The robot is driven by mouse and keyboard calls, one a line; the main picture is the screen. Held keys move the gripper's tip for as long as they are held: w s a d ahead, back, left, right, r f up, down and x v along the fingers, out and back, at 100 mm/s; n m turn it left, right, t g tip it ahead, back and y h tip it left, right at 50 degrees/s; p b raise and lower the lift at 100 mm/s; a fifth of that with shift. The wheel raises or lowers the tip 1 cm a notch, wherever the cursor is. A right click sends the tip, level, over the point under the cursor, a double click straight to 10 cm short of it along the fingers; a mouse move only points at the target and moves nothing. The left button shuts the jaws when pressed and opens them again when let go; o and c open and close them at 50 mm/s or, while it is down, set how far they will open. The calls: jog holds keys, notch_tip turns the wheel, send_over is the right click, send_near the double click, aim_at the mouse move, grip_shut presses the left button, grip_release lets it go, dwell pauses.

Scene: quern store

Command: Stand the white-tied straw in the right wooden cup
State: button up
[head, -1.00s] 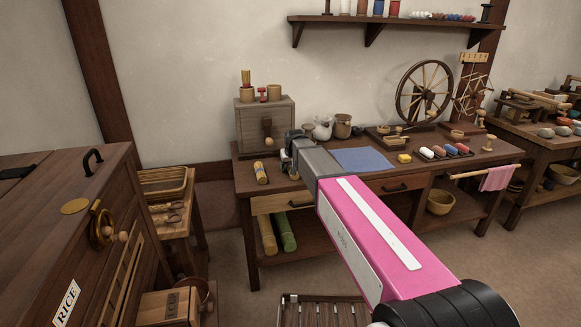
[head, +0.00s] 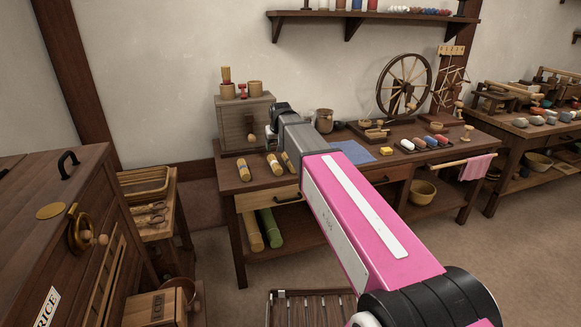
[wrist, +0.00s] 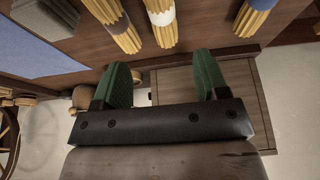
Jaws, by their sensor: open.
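The white-tied straw bundle (head: 273,163) lies on the workbench between two other bundles; in the wrist view its white band (wrist: 161,20) shows near the top edge. The right wooden cup (head: 255,88) stands upright on the wooden box at the back left of the bench, and I see nothing standing out of it. My gripper (wrist: 162,78) is open and empty, its green fingers apart. In the wrist view the white-tied bundle lies beyond the fingertips, not between them. In the head view my arm hides the fingertips.
A blue-tied bundle (head: 243,168) lies left of it and another bundle (head: 288,161) right, partly behind my arm. A blue cloth (head: 354,152) lies to the right.

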jog(key=s+d+f+m+g, duration=0.1)
jog(key=s+d+f+g, duration=0.1)
jog(key=s+d+f, duration=0.8)
jog(key=s+d+f+m+g+h, duration=0.1)
jog(key=s+d+f+m+g, duration=0.1)
jog(key=s+d+f, duration=0.9)
jog(key=s+f, duration=0.1)
jog(key=s, duration=0.6)
jog(key=shift+s+d+f, duration=0.15)
jog(key=shift+s+d, duration=0.1)
